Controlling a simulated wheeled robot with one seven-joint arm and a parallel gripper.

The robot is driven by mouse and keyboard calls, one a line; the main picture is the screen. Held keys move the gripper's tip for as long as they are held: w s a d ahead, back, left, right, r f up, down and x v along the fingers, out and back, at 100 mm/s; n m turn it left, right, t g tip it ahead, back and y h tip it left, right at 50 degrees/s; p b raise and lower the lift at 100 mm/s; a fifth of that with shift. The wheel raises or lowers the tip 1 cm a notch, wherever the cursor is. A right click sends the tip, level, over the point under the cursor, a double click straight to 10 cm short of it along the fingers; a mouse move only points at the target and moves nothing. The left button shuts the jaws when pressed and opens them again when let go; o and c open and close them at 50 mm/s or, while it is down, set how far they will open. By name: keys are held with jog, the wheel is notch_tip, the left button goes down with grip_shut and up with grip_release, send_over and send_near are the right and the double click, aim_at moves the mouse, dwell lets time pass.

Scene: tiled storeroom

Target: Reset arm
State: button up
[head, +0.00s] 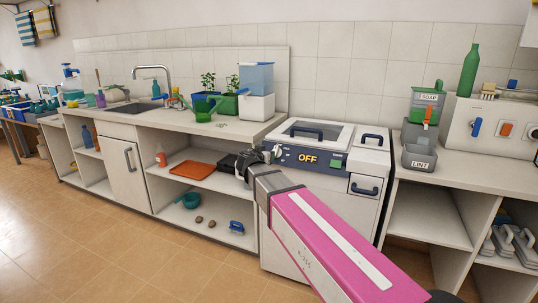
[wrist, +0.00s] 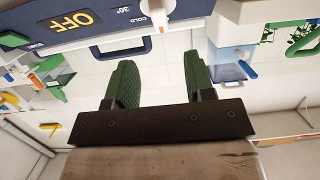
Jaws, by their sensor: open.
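My gripper (wrist: 160,64) shows in the wrist view with two green ridged fingers spread apart and nothing between them. In the head view my gripper (head: 243,164) is small and dark at the end of my pink arm. It is in front of the white washing machine (head: 318,215), near the left end of its dark panel, and looks apart from it. The panel display reads OFF (head: 307,159); it also shows in the wrist view (wrist: 72,22), where the scene appears upside down. My arm hides part of the machine's front.
Left of the machine is a counter (head: 135,120) with a sink, plants and a blue-and-white container (head: 256,90). Its shelves hold an orange tray (head: 193,169) and a teal pot. To the right stand a soap dispenser (head: 424,105) and a lint bin (head: 419,158). The tiled floor at left is clear.

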jog(key=shift+s, duration=0.25)
jog(key=s+d+f+g, duration=0.3)
jog(key=d+f+g, duration=0.1)
jog(key=d+f, duration=0.45)
jog(key=s+d+f+g, duration=0.3)
jog(key=s+d+f, duration=0.1)
jog(key=d+f, duration=0.4)
jog(key=s+d+f+n+g+y, duration=0.2)
jog(key=s+d+f, duration=0.3)
jog(key=s, duration=0.3)
jog(key=s+d+f+n+g+y, duration=0.1)
jog(key=s+d+f+g+y, duration=0.2)
jog(key=s+d+f+g, duration=0.2)
jog(key=s+f, duration=0.3)
jog(key=shift+s+d+n+g, duration=0.2)
jog(key=shift+s+n+g, duration=0.1)
jog(key=shift+n, duration=0.1)
